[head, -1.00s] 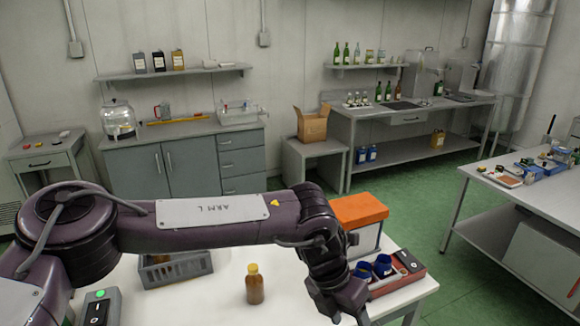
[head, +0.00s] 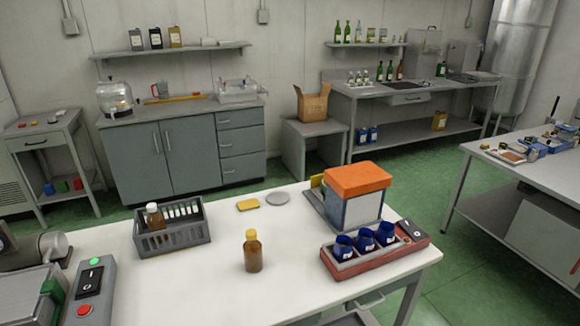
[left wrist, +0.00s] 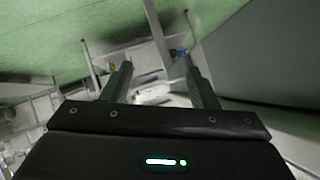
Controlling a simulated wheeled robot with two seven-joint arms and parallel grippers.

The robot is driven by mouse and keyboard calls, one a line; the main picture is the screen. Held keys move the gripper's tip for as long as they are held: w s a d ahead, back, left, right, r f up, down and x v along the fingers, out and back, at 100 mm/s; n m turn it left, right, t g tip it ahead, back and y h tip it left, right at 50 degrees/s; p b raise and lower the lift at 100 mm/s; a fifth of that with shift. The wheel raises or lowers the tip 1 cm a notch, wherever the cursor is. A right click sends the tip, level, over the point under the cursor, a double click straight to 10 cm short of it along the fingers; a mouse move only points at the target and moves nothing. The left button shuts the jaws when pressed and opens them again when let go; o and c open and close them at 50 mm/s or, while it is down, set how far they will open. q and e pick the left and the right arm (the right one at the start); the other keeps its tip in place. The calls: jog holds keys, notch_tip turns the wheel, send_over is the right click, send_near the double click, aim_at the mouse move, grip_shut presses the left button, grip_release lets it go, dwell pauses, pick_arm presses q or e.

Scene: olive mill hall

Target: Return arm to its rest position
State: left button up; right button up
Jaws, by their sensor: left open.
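My left gripper (left wrist: 157,66) shows in the left wrist view with its two fingers apart and nothing between them. Green floor and tilted furniture appear beyond the fingers, blurred. My left arm and gripper are out of the head view. My right gripper is in neither view.
The white table (head: 200,285) holds an amber bottle (head: 253,254), a grey crate (head: 172,241) with another bottle and white vials, an orange-lidded box (head: 358,183), and a red tray (head: 372,262) with blue cups. A control box (head: 90,291) stands at lower left.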

pick_arm(q)
jog(key=s+a+f+n+g+y+b, duration=0.1)
jog(key=s+a+f+n+y, duration=0.25)
jog(key=s+a+f, duration=0.6)
jog(key=s+a+f+n+g+y+b, duration=0.1)
jog(key=s+a+f+n+y, duration=0.1)
jog(key=s+a+f+n, duration=0.7)
jog(key=s+a+f+g+y, duration=0.1)
jog(key=s+a+f, duration=0.2)
jog(key=s, duration=0.5)
jog(key=s+a+f+g+y+b, duration=0.1)
jog(key=s+a+f+g, duration=0.1)
jog(key=s+f, duration=0.3)
jog(key=s+a+f+g+y, duration=0.1)
jog(key=s+a+f, duration=0.3)
jog(key=s, duration=0.9)
jog(key=shift+a+f, duration=0.25)
jog(key=shift+a, duration=0.35)
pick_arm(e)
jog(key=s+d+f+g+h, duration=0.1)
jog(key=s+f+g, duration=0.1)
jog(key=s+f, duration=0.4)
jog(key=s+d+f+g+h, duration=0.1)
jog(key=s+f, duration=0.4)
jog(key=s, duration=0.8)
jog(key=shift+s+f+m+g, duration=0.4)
